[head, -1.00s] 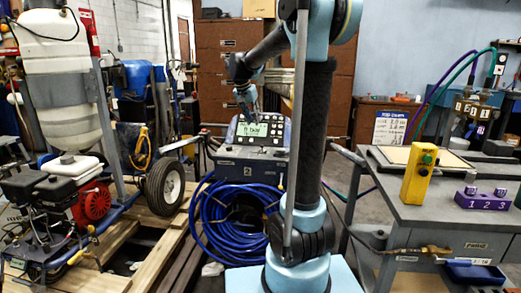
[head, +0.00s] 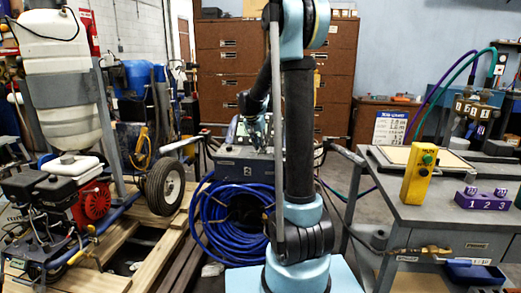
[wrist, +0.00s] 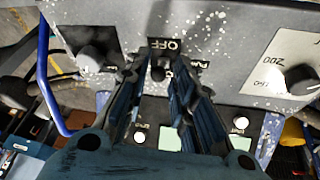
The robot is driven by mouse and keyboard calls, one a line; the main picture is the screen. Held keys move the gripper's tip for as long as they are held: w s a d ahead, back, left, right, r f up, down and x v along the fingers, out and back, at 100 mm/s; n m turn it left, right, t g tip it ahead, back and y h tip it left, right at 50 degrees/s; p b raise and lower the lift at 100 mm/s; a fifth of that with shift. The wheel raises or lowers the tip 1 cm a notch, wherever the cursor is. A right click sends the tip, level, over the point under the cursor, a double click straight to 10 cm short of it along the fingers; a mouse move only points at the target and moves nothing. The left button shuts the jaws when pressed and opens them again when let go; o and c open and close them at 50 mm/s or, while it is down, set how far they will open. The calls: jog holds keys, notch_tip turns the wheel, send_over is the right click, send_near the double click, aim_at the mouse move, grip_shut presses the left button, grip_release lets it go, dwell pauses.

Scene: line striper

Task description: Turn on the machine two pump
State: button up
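The machine marked 2 (head: 246,166) is a grey box at the middle of the head view, behind the coiled blue hose. My arm and gripper (head: 243,130) hide most of its panel there. In the wrist view its speckled grey panel (wrist: 225,30) fills the top. A small dark toggle switch (wrist: 157,73) sits just below an OFF label (wrist: 165,44). My gripper (wrist: 157,66) is open, with its two dark fingers on either side of the switch. I cannot tell whether either finger touches it.
The blue hose (head: 228,225) lies before the machine. A grey bench (head: 455,195) with a yellow control box (head: 419,174) stands at right.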

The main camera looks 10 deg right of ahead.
jog(key=shift+x, duration=1.1)
jog(key=shift+c, duration=0.5)
